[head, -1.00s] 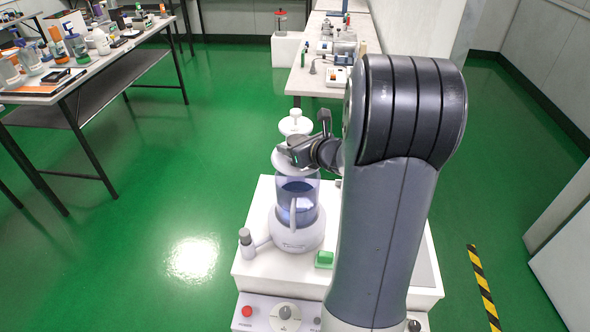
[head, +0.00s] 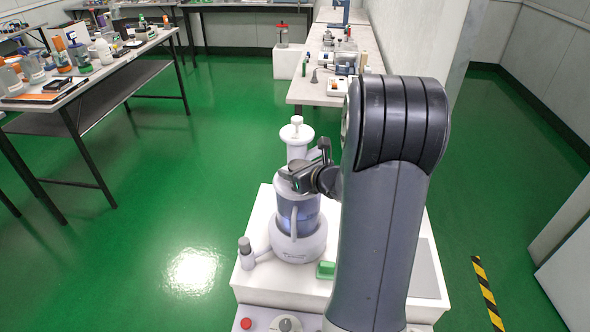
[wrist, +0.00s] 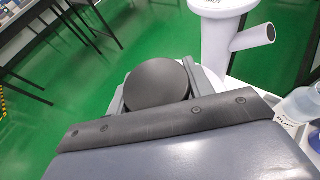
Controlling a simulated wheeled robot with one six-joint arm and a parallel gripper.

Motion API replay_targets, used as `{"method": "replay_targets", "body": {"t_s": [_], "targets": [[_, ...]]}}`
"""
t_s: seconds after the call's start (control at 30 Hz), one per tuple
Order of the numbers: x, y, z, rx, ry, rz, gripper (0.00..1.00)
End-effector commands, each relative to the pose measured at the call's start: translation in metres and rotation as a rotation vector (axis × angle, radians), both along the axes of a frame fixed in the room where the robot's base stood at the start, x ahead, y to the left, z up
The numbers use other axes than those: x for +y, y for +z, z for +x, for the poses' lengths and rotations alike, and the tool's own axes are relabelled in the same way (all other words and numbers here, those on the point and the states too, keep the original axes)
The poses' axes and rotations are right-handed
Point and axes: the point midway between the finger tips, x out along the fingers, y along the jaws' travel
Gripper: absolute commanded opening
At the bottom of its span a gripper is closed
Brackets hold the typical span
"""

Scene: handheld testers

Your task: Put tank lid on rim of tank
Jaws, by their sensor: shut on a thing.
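The tank (head: 299,217) is a clear, bluish cylinder with a handle, upright on a round white base. My gripper (head: 294,180) is at the tank's top. In the wrist view my gripper (wrist: 158,86) is shut on a dark round knob, seen from above. A pale disc, the tank lid (wrist: 118,78), shows partly beneath the jaws. In the head view the gripper hides most of the lid and the rim, so I cannot tell whether they touch. A white column (head: 297,150) with a flange and top knob stands behind the gripper.
The white stand (head: 258,273) bears the tank, a grey-topped side piece (head: 245,250) and a green block (head: 326,270). A side spout (wrist: 252,38) juts from the white column. Cluttered benches stand left (head: 112,74) and behind (head: 310,88). Open green floor lies between.

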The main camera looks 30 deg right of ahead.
Motion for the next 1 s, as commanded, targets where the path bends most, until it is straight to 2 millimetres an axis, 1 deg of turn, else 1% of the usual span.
{"method": "replay_targets", "body": {"t_s": [0.13,0.17,0.4,0.43,0.7,0.77,0.9,1.0], "targets": [[0.0,-0.005,0.0,-0.001,0.0,0.0,0.26],[0.0,-0.005,0.0,0.0,0.0,0.0,0.5],[0.0,-0.004,0.0,0.0,0.0,0.0,0.7],[0.0,-0.004,0.0,0.0,0.0,0.0,0.71],[0.0,-0.002,0.0,0.0,0.0,0.0,0.71],[0.0,0.001,0.0,0.0,0.0,0.0,0.71],[0.0,0.013,0.0,0.0,0.0,0.001,0.71],[-0.006,0.019,-0.024,-0.001,-0.005,-0.001,0.71]]}}
